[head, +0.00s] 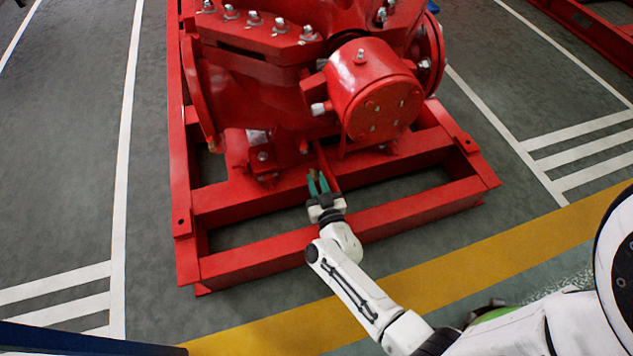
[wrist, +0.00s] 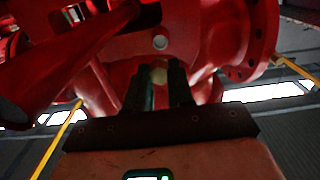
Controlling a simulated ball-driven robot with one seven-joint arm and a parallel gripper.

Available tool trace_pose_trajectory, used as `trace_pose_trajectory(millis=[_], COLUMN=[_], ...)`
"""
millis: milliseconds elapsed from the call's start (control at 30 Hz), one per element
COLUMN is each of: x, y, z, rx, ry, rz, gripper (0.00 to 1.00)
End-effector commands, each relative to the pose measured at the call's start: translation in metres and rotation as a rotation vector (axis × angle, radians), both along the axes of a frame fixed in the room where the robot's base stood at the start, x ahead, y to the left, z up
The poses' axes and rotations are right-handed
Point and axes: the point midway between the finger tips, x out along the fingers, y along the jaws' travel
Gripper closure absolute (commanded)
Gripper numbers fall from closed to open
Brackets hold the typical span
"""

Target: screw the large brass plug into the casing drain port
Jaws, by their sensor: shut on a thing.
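My gripper (head: 318,180) reaches in low at the front of the red pump casing (wrist: 187,48), with its green fingers pointing toward the casing's underside. In the wrist view, the large brass plug (wrist: 158,75) shows as a dull yellow round shape between the two dark fingers, and the gripper is shut on it. The plug lies in line with the casing's lower part. I cannot tell whether it touches the casing. The drain port cannot be made out; the fingers and plug may cover it.
A pale round fitting (wrist: 160,42) sits on the casing above the plug. A red base frame (head: 260,250) surrounds the pump, its front beam under my arm. A round flange (wrist: 250,38) stands at right. Open floor (head: 75,190) lies to the left.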

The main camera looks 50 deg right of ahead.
Motion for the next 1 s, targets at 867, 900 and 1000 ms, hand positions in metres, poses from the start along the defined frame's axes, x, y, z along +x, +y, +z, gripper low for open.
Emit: trace_pose_trajectory(millis=[867, 900, 1000], x=[0.047, 0.048, 0.049], y=[-0.031, -0.032, -0.031], z=[0.000, 0.001, 0.004], rx=[-0.003, -0.015, -0.096], ry=[0.002, 0.010, 0.068], rz=[0.000, 0.000, 0.003], gripper=[1.00, 1.00, 1.00])
